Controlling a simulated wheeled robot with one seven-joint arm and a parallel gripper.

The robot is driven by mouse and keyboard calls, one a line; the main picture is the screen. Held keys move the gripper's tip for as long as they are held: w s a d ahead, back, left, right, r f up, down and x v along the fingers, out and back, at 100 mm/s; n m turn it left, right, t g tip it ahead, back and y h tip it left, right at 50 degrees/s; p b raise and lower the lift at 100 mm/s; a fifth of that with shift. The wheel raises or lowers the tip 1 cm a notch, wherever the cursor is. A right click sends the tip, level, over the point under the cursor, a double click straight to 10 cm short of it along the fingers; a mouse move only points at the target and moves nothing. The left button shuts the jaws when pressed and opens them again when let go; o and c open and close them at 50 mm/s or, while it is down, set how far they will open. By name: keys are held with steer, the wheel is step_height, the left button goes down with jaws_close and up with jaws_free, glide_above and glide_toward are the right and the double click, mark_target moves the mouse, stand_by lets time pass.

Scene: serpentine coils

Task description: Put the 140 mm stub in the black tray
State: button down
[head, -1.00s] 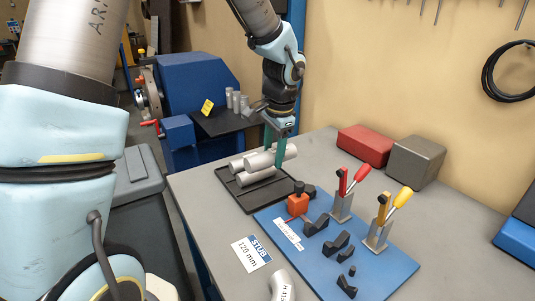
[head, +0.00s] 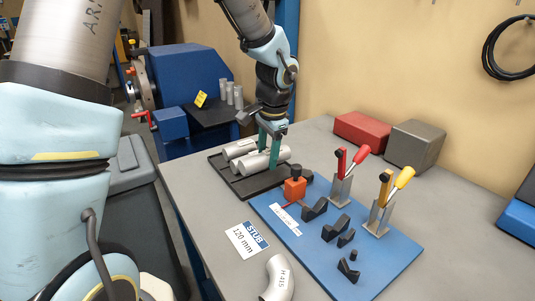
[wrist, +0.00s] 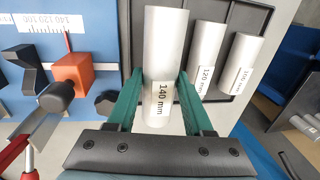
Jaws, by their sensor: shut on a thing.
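The 140 mm stub is a grey cylinder with a white "140 mm" label, seen in the wrist view (wrist: 165,55) and the head view (head: 265,161). My gripper (wrist: 160,108), with green fingers, is shut on it; it shows in the head view (head: 269,150) over the black tray (head: 222,178). The stub lies level and low within the tray's outline, on the side nearest the blue fixture board. I cannot tell whether it touches the tray floor. Beside it in the tray lie the 120 mm stub (wrist: 206,55) and a shorter labelled stub (wrist: 243,60), apart from it.
The blue board (head: 330,245) carries an orange block (head: 295,189), black V-blocks and upright toggle clamps with red (head: 361,154) and yellow (head: 404,177) handles close to the tray. Red (head: 362,128) and grey (head: 415,143) boxes stand behind. A bent pipe (head: 278,278) lies in front.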

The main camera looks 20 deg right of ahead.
mark_target(267, 164)
steer(key=shift+f, duration=0.25)
stand_by(0.4)
steer(key=shift+f+b, duration=0.95)
steer(key=shift+f, duration=0.2)
steer(key=shift+f, duration=0.15)
steer(key=shift+f+b, duration=0.4)
steer(key=shift+f, duration=0.1)
steer(key=shift+c, duration=1.1)
jaws_free()
steer(key=shift+s, duration=0.1)
